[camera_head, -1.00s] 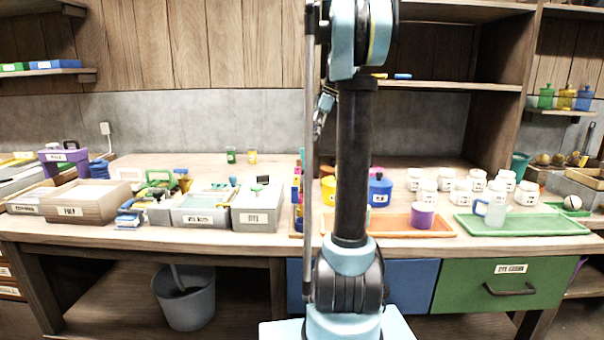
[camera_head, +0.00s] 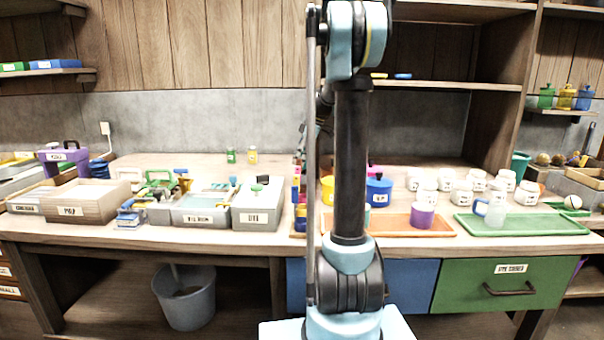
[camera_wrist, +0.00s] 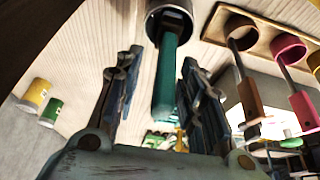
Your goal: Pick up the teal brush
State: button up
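The teal brush (camera_wrist: 166,80) shows in the wrist view as a thick teal handle with a dark round end at the top of the picture. My gripper (camera_wrist: 161,64) is open, with one finger on each side of the teal handle. Gaps show between the handle and both fingers, so I see no grip on it. In the head view my own arm hides the gripper, and I cannot make out the teal brush there.
Beside the brush in the wrist view, a brown-handled tool (camera_wrist: 248,95) and a pink-handled one (camera_wrist: 303,105) sit at a wooden rack (camera_wrist: 262,32). In the head view, an orange tray (camera_head: 395,228), a green tray (camera_head: 520,227) and a grey box (camera_head: 257,212) stand on the bench.

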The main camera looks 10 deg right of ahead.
jog(key=shift+a+f, duration=0.1)
jog(key=shift+f, duration=0.1)
grip_shut()
